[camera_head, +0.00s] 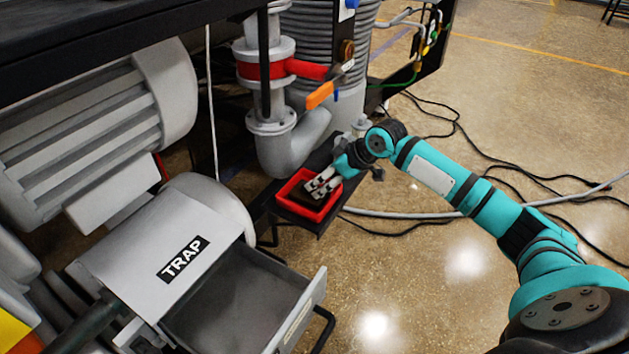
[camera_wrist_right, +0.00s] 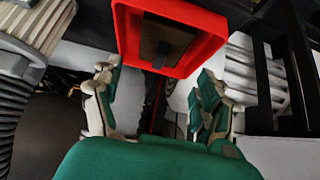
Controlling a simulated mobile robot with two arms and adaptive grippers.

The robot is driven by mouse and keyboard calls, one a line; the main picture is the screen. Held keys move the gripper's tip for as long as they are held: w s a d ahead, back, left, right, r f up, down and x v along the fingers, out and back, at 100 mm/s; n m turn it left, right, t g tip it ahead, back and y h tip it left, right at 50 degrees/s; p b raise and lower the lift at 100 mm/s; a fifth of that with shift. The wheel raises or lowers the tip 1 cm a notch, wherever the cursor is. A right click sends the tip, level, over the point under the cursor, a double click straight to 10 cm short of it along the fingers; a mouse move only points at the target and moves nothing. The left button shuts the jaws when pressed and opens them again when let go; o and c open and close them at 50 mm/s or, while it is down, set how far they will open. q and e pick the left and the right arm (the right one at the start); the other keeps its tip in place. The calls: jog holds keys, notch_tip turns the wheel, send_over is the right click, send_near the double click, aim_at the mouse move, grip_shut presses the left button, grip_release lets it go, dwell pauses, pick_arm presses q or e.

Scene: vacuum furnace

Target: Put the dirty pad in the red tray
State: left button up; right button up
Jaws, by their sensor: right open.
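The red tray (camera_head: 311,215) stands on a small dark shelf beside the grey pipe elbow. It also shows at the top of the right wrist view (camera_wrist_right: 128,35). The dirty pad (camera_wrist_right: 166,40), flat and dark brown, lies inside the tray. My right gripper (camera_head: 320,187) is over the tray opening in the head view. In the right wrist view the gripper (camera_wrist_right: 155,95) has its fingers spread wide with nothing between them. The pad lies beyond the fingertips, apart from them. My left gripper is not in view.
The grey trap housing (camera_head: 150,240) has its drawer (camera_head: 235,305) pulled open, and the drawer looks empty. A valve with an orange handle (camera_head: 320,95) sits above the tray. Black cables (camera_head: 470,150) and a grey hose (camera_head: 400,214) cross the floor at right.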

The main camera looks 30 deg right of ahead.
jog(key=v, duration=0.3)
jog(key=shift+r, duration=0.1)
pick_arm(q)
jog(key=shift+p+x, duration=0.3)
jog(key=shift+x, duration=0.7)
pick_arm(e)
jog(key=shift+s+d+r, duration=0.2)
jog(key=shift+s+r, duration=0.2)
jog(key=shift+r, duration=0.1)
